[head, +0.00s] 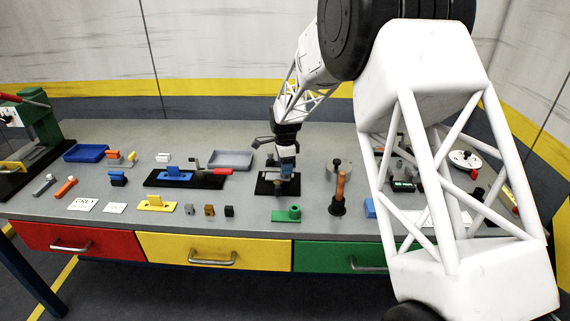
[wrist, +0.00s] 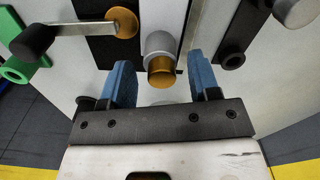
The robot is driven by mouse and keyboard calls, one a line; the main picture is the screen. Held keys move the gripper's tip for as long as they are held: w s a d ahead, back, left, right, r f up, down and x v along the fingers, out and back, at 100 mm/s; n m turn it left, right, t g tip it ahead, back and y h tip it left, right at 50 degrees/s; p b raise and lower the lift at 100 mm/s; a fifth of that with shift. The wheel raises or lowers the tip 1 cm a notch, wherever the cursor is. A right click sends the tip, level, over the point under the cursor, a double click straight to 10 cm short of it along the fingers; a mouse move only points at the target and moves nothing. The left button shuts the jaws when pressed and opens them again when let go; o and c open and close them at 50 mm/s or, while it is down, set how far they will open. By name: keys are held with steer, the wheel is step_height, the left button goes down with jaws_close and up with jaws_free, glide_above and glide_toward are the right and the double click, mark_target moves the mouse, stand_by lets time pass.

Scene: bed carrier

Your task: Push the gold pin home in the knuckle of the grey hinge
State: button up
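In the wrist view the gold pin (wrist: 161,72) shows as a short gold cylinder end standing out of a round grey knuckle (wrist: 160,42) of the grey hinge. My gripper (wrist: 161,68) is open, with one blue finger on each side of the pin and visible gaps to both. In the head view my gripper (head: 287,172) is down over the black base plate (head: 264,188) in the middle of the bench. There the pin and knuckle are mostly hidden by the fingers. How deep the pin sits I cannot tell.
A lever with a dark knob and gold disc (wrist: 122,22) lies left of the fingers. A green part (head: 288,214) stands in front, an orange-handled tool (head: 339,192) to the right, and a grey tray (head: 231,159) behind left. My arm hides part of the right side.

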steer(key=shift+r, duration=0.15)
steer(key=shift+r, duration=3.8)
